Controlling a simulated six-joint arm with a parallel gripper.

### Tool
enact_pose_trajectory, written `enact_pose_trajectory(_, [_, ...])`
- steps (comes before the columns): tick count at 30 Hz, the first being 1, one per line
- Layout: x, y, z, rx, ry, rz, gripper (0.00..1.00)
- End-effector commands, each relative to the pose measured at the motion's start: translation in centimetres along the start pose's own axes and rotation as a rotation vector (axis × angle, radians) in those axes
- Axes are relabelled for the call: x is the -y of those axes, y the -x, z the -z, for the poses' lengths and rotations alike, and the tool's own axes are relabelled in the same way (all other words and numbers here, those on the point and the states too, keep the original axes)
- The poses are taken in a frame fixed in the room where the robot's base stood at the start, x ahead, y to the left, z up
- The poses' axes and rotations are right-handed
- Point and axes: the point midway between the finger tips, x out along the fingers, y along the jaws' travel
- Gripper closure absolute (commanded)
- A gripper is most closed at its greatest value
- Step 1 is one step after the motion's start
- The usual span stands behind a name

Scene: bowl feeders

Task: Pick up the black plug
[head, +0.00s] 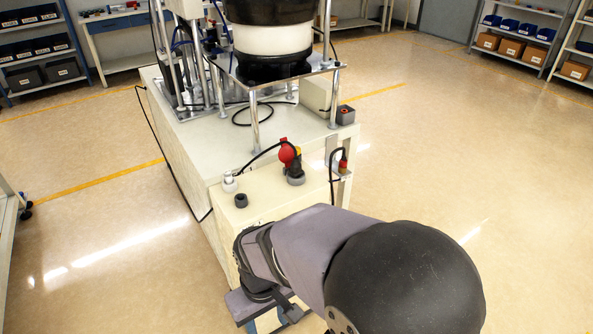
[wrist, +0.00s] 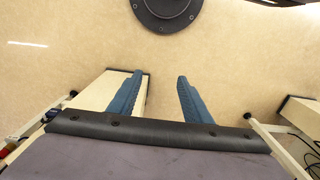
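A small dark plug-like piece (head: 241,200) stands on the top of the cream box (head: 262,205), near its front left corner. It looks black or dark grey and is the likeliest black plug, though I cannot be sure at this size. A white fitting with a black cable (head: 229,182) stands just behind it. My gripper (wrist: 160,75) is open and empty in the wrist view, its two blue fingers apart with bare floor between them. In the head view my arm reaches past the front of the box, and the fingers are mostly hidden.
A red and yellow piece in a grey base (head: 295,172) stands on the box, with a black cable arching to it. Another red connector (head: 343,160) is at the right edge. The bowl feeder (head: 272,40) on metal posts rises behind. Open floor lies right.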

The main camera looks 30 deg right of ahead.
Motion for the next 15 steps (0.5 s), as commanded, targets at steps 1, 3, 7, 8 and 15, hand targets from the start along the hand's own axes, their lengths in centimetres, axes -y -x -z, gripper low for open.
enact_pose_trajectory(1, [0.0,0.0,0.0,0.000,0.000,0.000,0.51])
enact_pose_trajectory(3, [0.0,0.0,0.0,0.000,0.000,0.000,0.51])
enact_pose_trajectory(7, [0.0,0.0,0.0,0.000,0.000,0.000,0.51])
enact_pose_trajectory(8, [0.0,0.0,0.0,0.000,0.000,0.000,0.51])
enact_pose_trajectory(15, [-1.4,1.6,-0.5,0.025,-0.065,0.001,0.51])
